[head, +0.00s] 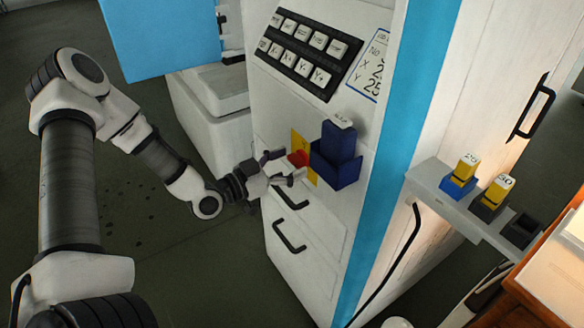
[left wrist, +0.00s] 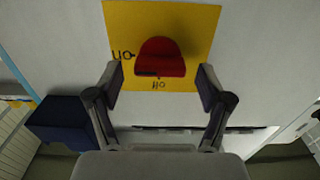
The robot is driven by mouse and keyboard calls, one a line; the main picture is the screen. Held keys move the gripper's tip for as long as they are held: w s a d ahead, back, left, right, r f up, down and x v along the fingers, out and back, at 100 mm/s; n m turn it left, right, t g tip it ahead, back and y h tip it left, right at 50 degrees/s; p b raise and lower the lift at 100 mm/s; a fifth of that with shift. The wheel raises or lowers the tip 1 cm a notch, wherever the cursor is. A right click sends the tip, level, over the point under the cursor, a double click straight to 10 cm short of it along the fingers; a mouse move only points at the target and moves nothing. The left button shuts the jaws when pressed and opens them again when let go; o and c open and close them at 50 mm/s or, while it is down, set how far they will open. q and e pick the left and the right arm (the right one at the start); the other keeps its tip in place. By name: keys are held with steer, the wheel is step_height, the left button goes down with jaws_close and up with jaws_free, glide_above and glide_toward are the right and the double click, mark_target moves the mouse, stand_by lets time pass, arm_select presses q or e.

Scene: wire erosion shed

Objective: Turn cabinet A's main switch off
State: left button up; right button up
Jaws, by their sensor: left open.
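Cabinet A's main switch is probably the red knob (head: 298,158) on a yellow plate (head: 297,143) on the white cabinet front; no cabinet letter is legible. I cannot tell which label the knob points at. My left gripper (head: 284,167) is open in front of the knob. Its fingers (left wrist: 160,86) stand apart on either side, and contact is not visible. My right gripper is out of view.
A dark blue holder (head: 335,160) juts out right beside the switch. A key panel (head: 303,48) is above and black drawer handles (head: 290,237) are below. A grey shelf (head: 425,172) with yellow-topped pieces is at the right. Open floor (head: 150,235) lies to the left.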

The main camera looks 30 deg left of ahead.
arm_select(q)
steer(key=shift+w+d, duration=0.2)
steer(key=shift+w, duration=0.2)
steer(key=shift+a, duration=0.1)
steer(key=c, duration=1.2)
steer(key=shift+o, duration=0.2)
